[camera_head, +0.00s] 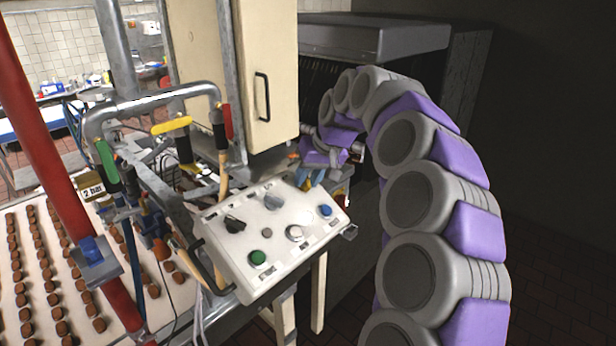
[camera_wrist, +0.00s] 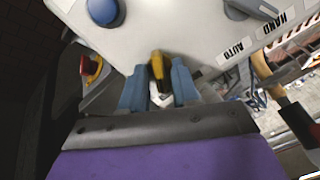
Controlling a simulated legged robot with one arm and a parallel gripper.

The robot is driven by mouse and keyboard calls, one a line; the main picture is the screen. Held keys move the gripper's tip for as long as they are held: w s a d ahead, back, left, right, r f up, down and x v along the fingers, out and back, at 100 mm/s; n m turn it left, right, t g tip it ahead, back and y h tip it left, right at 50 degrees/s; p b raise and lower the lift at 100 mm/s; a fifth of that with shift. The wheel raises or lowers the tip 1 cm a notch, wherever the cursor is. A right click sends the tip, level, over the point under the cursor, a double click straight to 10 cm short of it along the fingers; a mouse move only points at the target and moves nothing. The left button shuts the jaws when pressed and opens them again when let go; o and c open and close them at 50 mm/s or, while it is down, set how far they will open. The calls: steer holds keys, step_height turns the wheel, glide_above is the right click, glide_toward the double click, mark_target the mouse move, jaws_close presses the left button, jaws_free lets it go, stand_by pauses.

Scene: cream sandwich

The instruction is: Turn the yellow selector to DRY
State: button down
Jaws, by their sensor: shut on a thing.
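The yellow selector (camera_wrist: 157,66) shows in the wrist view at the edge of the pale control panel (camera_wrist: 190,30). My gripper (camera_wrist: 159,78) has its two blue fingers on either side of the selector and is shut on it. In the head view my gripper (camera_head: 312,178) is at the upper right corner of the control panel (camera_head: 230,262), and I cannot make out the selector there. No DRY label is readable in either view.
The panel carries a blue button (camera_head: 325,211), a green button (camera_head: 257,257), a white button (camera_head: 295,232) and a black selector (camera_head: 234,224). A red button (camera_wrist: 91,67) is left of my fingers. Pipes with a yellow-handled lever (camera_head: 171,125) stand left of the panel.

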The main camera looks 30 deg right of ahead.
steer(key=shift+n, duration=0.3)
steer(key=n+b, duration=0.1)
steer(key=n, duration=0.4)
steer(key=shift+a+h, duration=0.1)
steer(key=shift+h, duration=0.2)
steer(key=n+b, duration=0.1)
steer(key=n, duration=0.5)
steer(key=shift+s+a, duration=0.1)
stand_by(0.4)
steer(key=c, duration=1.2)
jaws_free()
